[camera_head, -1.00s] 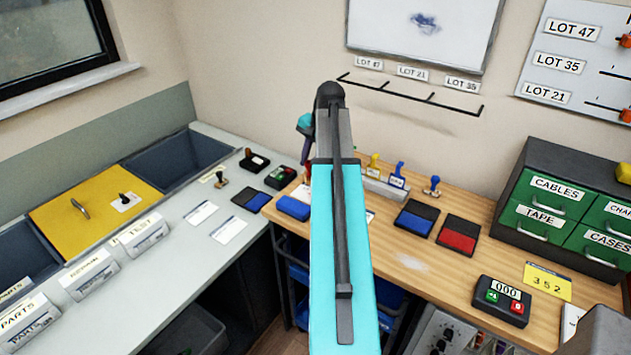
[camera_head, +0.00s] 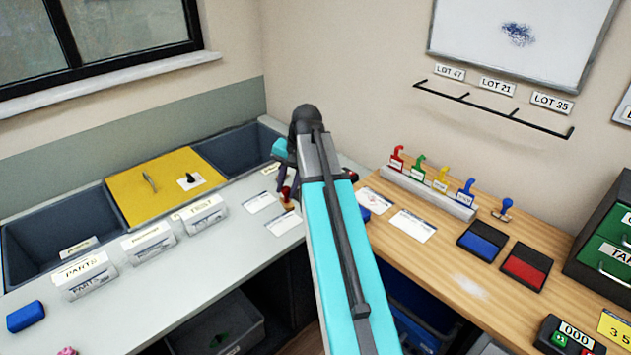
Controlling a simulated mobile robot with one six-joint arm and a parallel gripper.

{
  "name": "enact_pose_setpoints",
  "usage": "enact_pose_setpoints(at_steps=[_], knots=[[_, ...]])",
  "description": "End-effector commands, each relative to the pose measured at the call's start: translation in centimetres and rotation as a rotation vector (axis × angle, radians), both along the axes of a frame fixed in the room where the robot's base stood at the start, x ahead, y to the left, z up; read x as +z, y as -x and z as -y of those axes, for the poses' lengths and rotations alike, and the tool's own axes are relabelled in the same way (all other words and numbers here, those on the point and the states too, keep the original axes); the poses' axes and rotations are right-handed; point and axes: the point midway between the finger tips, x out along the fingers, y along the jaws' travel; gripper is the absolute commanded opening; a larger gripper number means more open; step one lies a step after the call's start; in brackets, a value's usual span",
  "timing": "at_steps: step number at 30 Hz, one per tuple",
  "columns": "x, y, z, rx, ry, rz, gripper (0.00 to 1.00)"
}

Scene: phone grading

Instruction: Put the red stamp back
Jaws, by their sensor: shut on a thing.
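My gripper (camera_head: 284,180) is over the grey counter near its right end, left of the wooden desk. It is shut on a stamp with a red handle (camera_head: 287,194), which hangs below the fingers. The arm hides part of the grip, and I cannot tell whether the stamp's base touches the counter. On the desk, a pale stamp rack (camera_head: 428,192) carries a red stamp (camera_head: 397,158), a green stamp (camera_head: 418,167), a yellow stamp (camera_head: 441,179) and a blue stamp (camera_head: 466,192). The rack is to the right of my gripper.
A blue-handled stamp (camera_head: 505,208) stands beside the rack. A blue ink pad (camera_head: 482,241) and a red ink pad (camera_head: 525,268) lie in front. White cards (camera_head: 258,203) lie on the counter (camera_head: 235,240). A yellow panel (camera_head: 150,187) sits between dark bins.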

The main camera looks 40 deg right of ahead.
Motion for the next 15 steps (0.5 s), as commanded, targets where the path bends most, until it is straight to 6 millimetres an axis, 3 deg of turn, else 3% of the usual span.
enact_pose_setpoints(at_steps=[1,15], knots=[[-0.6,-0.4,-1.9,0.034,0.0,0.0,0.09],[-3.2,-2.0,-16.7,0.317,-0.001,0.0,0.09]])
